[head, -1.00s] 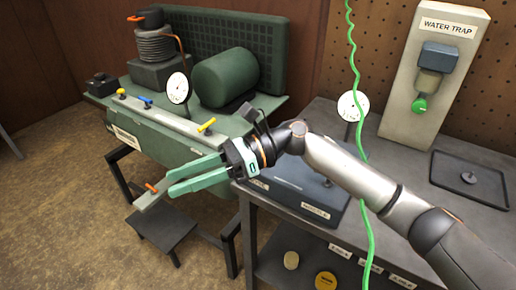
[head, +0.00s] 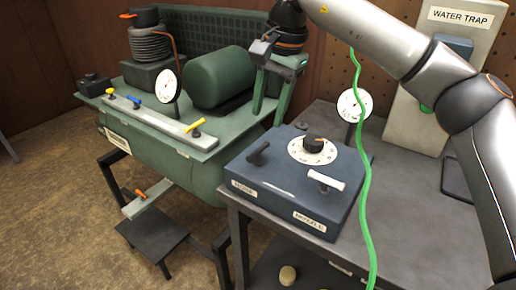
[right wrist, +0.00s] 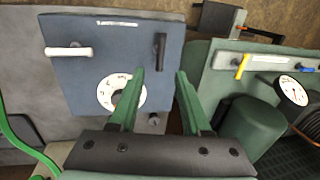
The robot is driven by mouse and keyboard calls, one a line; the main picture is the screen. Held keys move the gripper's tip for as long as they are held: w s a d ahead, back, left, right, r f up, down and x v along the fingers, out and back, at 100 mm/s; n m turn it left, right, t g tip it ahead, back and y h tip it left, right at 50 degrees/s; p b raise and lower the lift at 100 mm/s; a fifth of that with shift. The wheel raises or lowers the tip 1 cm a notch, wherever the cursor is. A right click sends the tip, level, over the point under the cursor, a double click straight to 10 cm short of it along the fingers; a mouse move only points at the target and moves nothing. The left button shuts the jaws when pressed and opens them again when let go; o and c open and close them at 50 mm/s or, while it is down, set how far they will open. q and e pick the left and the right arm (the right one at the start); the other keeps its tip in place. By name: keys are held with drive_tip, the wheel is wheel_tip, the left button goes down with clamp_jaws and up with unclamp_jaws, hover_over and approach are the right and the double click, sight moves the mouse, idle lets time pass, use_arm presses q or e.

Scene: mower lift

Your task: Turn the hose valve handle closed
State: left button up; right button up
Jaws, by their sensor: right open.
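The blue box (head: 262,195) on the dark bench has a black lever handle (head: 258,153) at its left, a white lever handle (head: 326,180) at its right and a round dial with a black knob (head: 313,146). My right gripper (head: 269,115) is open and empty, fingers down, behind the box. In the right wrist view the black handle (right wrist: 160,50) and white handle (right wrist: 68,51) lie beyond the open fingers (right wrist: 160,72). My left gripper is not in view.
The green compressor (head: 165,165) stands left, with yellow and blue handles along its top and an orange handle (head: 155,188) low down. A green hose (head: 365,215) hangs along the box's right side. A gauge (head: 354,105) and water trap panel (head: 420,120) stand behind.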

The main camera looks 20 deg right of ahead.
sight(259, 150)
drive_tip(key=f, duration=0.3)
drive_tip(key=w+f+b, duration=0.1)
drive_tip(key=f, duration=0.2)
drive_tip(key=a+f, duration=0.1)
drive_tip(key=f, duration=0.2)
drive_tip(key=shift+w+a+f, duration=0.1)
drive_tip(key=shift+w+f, duration=0.05)
drive_tip(key=shift+w, duration=0.05)
drive_tip(key=shift+w+f, duration=0.1)
drive_tip(key=shift+f, duration=0.3)
clamp_jaws()
